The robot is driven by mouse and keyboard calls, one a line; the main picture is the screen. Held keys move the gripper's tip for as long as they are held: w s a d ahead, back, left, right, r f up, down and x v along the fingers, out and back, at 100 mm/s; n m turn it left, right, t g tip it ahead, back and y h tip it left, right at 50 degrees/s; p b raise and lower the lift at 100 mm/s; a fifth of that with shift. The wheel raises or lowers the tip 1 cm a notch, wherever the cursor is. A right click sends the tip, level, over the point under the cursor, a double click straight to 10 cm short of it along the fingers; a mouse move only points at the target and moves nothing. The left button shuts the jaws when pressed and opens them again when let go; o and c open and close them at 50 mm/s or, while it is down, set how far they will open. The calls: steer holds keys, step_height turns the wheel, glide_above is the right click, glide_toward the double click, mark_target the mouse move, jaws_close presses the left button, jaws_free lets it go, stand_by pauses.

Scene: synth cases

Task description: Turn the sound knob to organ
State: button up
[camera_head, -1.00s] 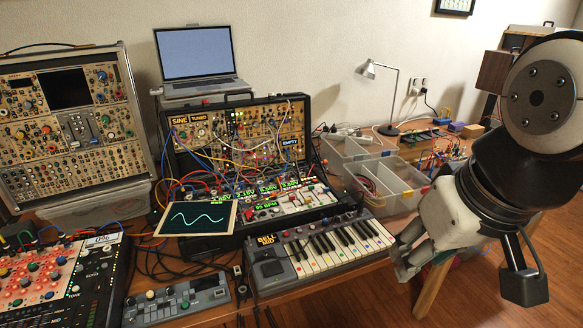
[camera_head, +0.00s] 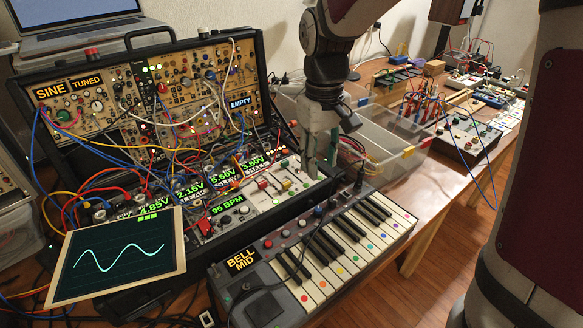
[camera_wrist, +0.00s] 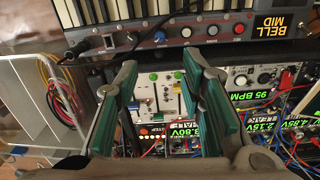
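The keyboard (camera_head: 335,240) stands at the front of the table, with a row of knobs along its back panel. Its yellow display (camera_head: 243,260) reads "BELL MID"; it shows upside down in the wrist view (camera_wrist: 277,25). Which is the sound knob I cannot tell. My gripper (camera_head: 318,163) points down behind the keyboard's back edge. In the wrist view my gripper (camera_wrist: 160,65) has its green-padded fingers apart, nothing between them, clear of the knobs.
A synth case (camera_head: 160,110) with tangled patch cables and a mixer panel (camera_head: 275,185) lies left of and below my gripper. A tilted screen (camera_head: 120,255) shows a sine wave. Clear plastic bins (camera_head: 400,150) stand at right. A plugged cable (camera_head: 358,182) rises from the keyboard's back.

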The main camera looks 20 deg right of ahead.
mark_target(318, 209)
steer(key=f+b, duration=0.1)
steer(key=f, duration=0.5)
steer(key=f+b, duration=0.1)
steer(key=f, duration=0.6)
steer(key=shift+d+f+b, duration=0.2)
steer(key=shift+f+b, duration=0.05)
steer(key=shift+b, duration=0.1)
steer(key=shift+c, duration=0.6)
jaws_close()
